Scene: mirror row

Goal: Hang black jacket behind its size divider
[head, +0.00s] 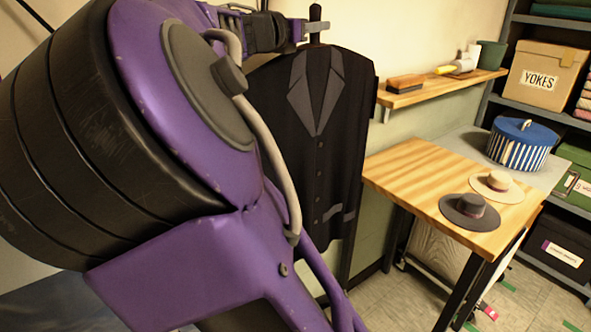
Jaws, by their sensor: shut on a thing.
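The black jacket (338,165) hangs upright in the middle of the head view, its front facing me, with grey lapels, a row of buttons and grey pocket flaps. My gripper (312,28) is at the top of the jacket, shut at the dark hanger neck above the collar. My purple arm covers the left part of the view and hides the jacket's left side. I see no size divider or rail in this view.
A wall shelf (440,88) with a brush (405,83) is close right of the jacket. Shelving with a YOKES box (545,75) stands far right.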

